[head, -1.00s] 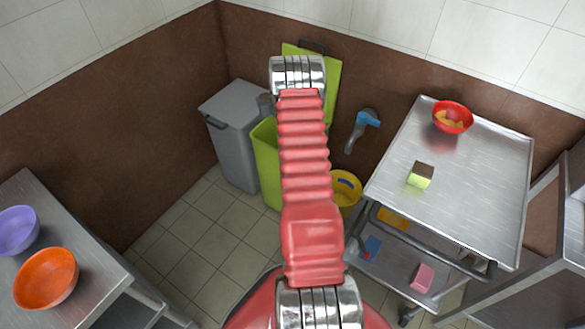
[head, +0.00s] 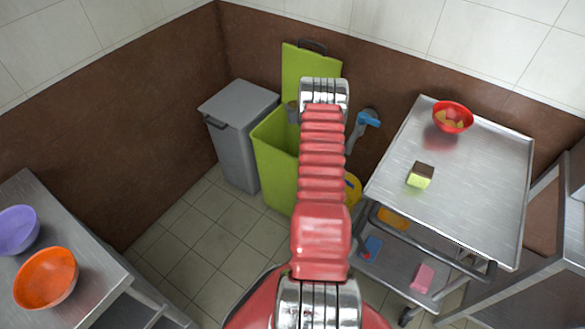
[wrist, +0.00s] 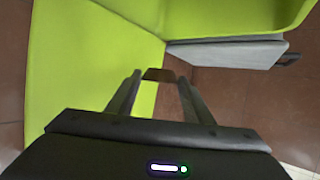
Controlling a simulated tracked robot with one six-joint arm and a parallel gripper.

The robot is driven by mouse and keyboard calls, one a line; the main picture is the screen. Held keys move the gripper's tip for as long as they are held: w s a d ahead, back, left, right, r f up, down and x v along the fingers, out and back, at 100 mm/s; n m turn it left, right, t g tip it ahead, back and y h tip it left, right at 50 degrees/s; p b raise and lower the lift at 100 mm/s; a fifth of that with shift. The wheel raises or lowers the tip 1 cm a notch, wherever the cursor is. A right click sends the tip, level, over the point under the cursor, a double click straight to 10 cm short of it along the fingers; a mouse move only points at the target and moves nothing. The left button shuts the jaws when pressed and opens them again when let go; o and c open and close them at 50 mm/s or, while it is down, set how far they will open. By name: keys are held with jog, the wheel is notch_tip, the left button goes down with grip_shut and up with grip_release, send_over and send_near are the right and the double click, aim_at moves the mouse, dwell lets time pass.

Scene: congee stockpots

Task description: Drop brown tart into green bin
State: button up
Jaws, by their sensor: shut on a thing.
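The green bin (head: 275,165) stands on the floor against the back wall with its lid (head: 300,72) raised. My arm covers its right part in the head view. My gripper (wrist: 159,77) is shut on the brown tart (wrist: 159,74), a small brown piece between the fingertips. The tart shows against the edge of the green surface; whether it is over the opening, I cannot tell. In the head view the fingers and tart are hidden behind my arm.
A grey bin (head: 240,125) stands left of the green bin. A steel cart (head: 465,190) at right carries a red bowl (head: 453,117) and a brown-and-green block (head: 420,175). A yellow bucket (head: 353,188) is partly hidden. Orange (head: 46,278) and purple bowls (head: 18,230) stand at left.

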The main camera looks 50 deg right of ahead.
jog(key=shift+f, duration=2.65)
jog(key=o, duration=1.1)
jog(key=v, duration=1.3)
jog(key=shift+s+a, duration=0.2)
jog(key=shift+s, duration=0.05)
jog(key=shift+r, duration=0.15)
